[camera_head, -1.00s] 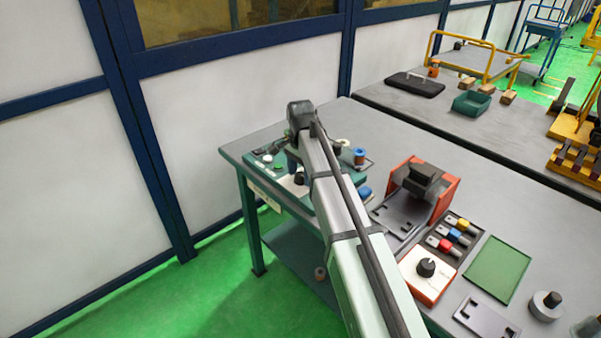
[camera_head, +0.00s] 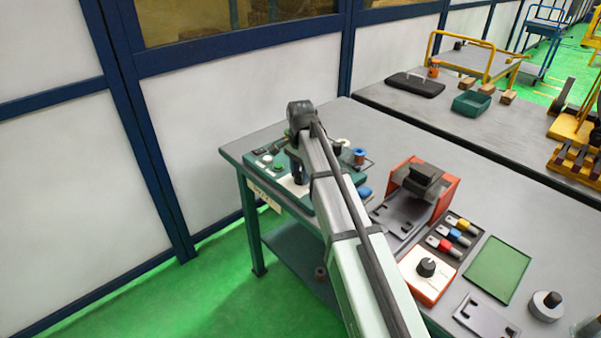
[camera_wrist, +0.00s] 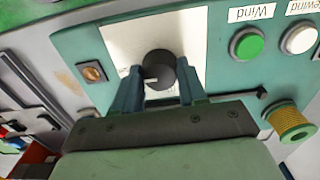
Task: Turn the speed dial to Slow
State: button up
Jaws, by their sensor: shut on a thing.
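The speed dial (camera_wrist: 162,66) is a black round knob on a white plate (camera_wrist: 118,38) on the green winder panel. A small pale mark on the knob points left in the wrist view. No speed lettering is readable on the plate. My gripper (camera_wrist: 158,72) has its two blue-grey fingers on either side of the knob, shut on it. In the head view my gripper (camera_head: 298,172) is down at the panel and hides the dial.
A green Wind button (camera_wrist: 247,43) and a white Rewind button (camera_wrist: 299,38) sit right of the dial in the wrist view. A yellow wire spool (camera_wrist: 291,122) is at lower right. An orange box (camera_head: 430,280) with another black knob stands farther along the table.

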jog(key=shift+n, duration=0.3)
jog(key=n, duration=0.3)
jog(key=shift+n, duration=0.4)
jog(key=n, duration=0.4)
jog(key=shift+n, duration=0.3)
jog(key=n, duration=0.8)
jog(key=shift+n, duration=0.3)
jog(key=o, duration=1.1)
jog(key=shift+c, duration=0.2)
